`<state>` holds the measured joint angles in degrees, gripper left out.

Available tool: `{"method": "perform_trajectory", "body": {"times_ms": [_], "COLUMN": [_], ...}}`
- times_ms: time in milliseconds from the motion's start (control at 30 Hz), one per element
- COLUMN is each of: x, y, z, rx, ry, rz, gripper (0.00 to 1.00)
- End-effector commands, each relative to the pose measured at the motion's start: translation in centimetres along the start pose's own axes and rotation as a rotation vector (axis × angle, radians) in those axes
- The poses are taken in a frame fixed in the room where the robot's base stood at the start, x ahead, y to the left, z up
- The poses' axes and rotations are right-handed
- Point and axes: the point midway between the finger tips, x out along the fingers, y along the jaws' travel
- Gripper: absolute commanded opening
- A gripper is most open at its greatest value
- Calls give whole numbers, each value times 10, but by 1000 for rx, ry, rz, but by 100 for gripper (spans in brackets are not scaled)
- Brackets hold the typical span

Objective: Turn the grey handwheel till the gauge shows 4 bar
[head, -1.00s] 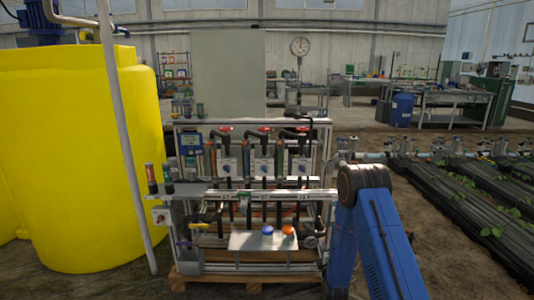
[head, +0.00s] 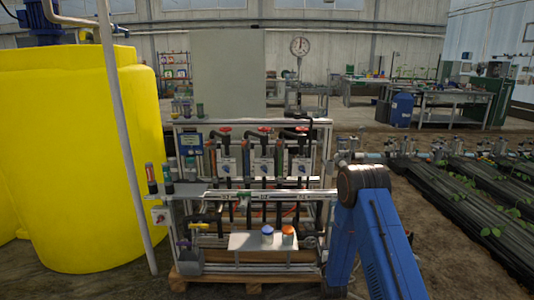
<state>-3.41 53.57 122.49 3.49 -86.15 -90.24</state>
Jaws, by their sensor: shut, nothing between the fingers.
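The fertigation skid (head: 180,232) stands in the middle of the head view, a metal frame with pipes and valves. A small dark round shape (head: 309,242) at its lower right may be the grey handwheel; it is too small to be sure. I cannot pick out the pressure gauge or its reading. My blue arm (head: 372,240) rises at the lower right, with its dark elbow close to the skid's right edge. My gripper does not show, and the elbow covers part of what lies behind it.
Red-topped valves (head: 264,129) line the skid's upper part. A white shelf (head: 250,243) holds a blue cap (head: 267,234) and an orange one (head: 288,235). A yellow tank (head: 80,160) and a pale pole (head: 126,150) bound the left. Planted beds (head: 460,190) lie right.

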Motion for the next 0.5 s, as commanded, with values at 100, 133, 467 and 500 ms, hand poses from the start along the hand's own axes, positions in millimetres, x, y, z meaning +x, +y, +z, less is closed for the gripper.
{"method": "perform_trajectory", "body": {"times_ms": [100,133,467,500], "x": [-1,-1,-1,-1], "y": [-2,-2,-8,-9], "z": [-1,-1,1,1], "rx": [0,0,0,0], "ry": [3,3,3,3], "rz": [-3,-3,-3,-3], "gripper": [0,0,0,0]}}
